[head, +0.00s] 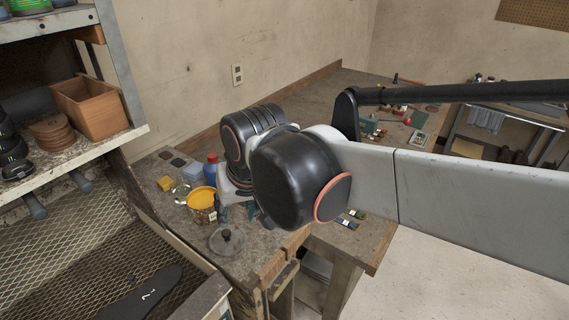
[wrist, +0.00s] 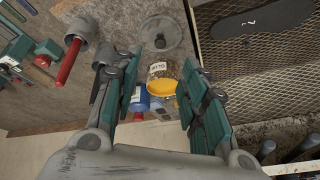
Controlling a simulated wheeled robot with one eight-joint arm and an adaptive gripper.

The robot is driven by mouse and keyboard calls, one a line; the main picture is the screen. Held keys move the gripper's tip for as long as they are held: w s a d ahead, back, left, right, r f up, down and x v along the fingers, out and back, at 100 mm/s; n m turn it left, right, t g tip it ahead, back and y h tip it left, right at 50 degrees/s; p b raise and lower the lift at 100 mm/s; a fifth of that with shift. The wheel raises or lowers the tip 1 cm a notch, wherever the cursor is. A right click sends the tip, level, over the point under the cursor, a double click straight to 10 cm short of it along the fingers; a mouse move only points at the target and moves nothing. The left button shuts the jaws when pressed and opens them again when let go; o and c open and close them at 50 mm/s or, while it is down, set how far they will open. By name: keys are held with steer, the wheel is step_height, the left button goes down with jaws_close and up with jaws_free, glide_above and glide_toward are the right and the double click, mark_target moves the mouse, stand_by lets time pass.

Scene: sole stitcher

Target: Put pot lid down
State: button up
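The pot lid (head: 226,240) is a grey, see-through-looking disc with a dark knob. It lies on the bench top near the bench's front left corner, and it shows at the top of the wrist view (wrist: 160,34). The glue pot (head: 201,198), open and filled with yellow, stands just behind the lid; it also shows between my fingers in the wrist view (wrist: 159,70). My gripper (wrist: 165,63) is open, its teal-padded fingers spread apart with nothing held between them. The lid is apart from both fingertips. In the head view my arm hides most of the gripper.
A blue bottle with a red cap (head: 212,168) and a yellow block (head: 166,184) stand near the pot. A red-handled tool (wrist: 70,62) lies to the left in the wrist view. A mesh tray (head: 85,262) with a black sole (head: 140,296) borders the bench.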

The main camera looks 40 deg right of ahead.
steer(key=s+n+t, duration=0.1)
steer(key=s, duration=0.1)
steer(key=s+n+t, duration=0.1)
steer(key=s+n, duration=0.1)
steer(key=shift+s+f, duration=0.2)
steer(key=shift+s, duration=0.05)
